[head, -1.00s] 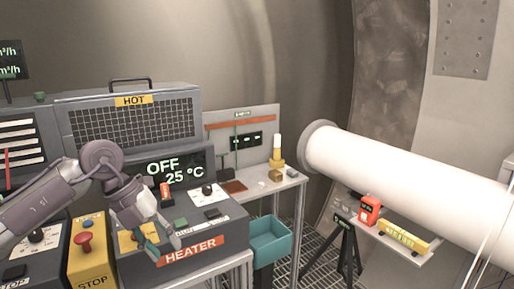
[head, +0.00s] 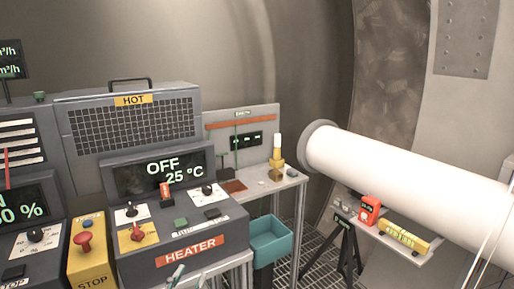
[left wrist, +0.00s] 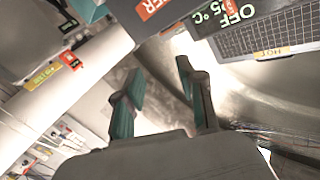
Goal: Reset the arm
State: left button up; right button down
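My left gripper (head: 188,277) shows only as teal fingertips at the bottom edge of the head view, in front of the heater (head: 190,250). In the left wrist view its two fingers (left wrist: 160,76) stand apart with nothing between them, so it is open and empty. The rest of the left arm is out of the head view. The heater's display (head: 165,172) reads OFF and 25 °C. The heater also shows upside down at the top of the left wrist view (left wrist: 170,12). My right gripper is in neither view.
A yellow stop box (head: 90,262) with a red button stands left of the heater. A teal bin (head: 270,240) is right of it, by a small side table (head: 262,186). A large white pipe (head: 410,180) crosses the right side, above a tripod (head: 345,245).

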pick_arm(q)
jog(key=s+a+f+n+g+y, duration=0.1)
jog(key=s+a+f+g, duration=0.25)
jog(key=s+f, duration=0.3)
jog(key=s+a+f+n+g+y, duration=0.2)
jog(key=s+f+g, duration=0.25)
jog(key=f, duration=0.35)
jog(key=s+f+g, duration=0.3)
jog(key=s, duration=0.4)
jog(key=s+f+g, duration=0.2)
jog(key=s+f, duration=0.1)
jog(key=s, duration=0.4)
jog(key=s+f+g, duration=0.2)
jog(key=s+f, duration=0.1)
jog(key=f, duration=2.5)
jog(key=s+a+f, duration=0.1)
jog(key=s+f, duration=0.6)
jog(key=s, duration=0.1)
jog(key=s+a+f+g, duration=0.1)
jog(key=s+a+f, duration=0.1)
jog(key=s+f, duration=0.5)
jog(key=shift+s+a+f+h, duration=0.25)
jog(key=shift+s+f+h, duration=0.1)
jog(key=shift+s, duration=0.2)
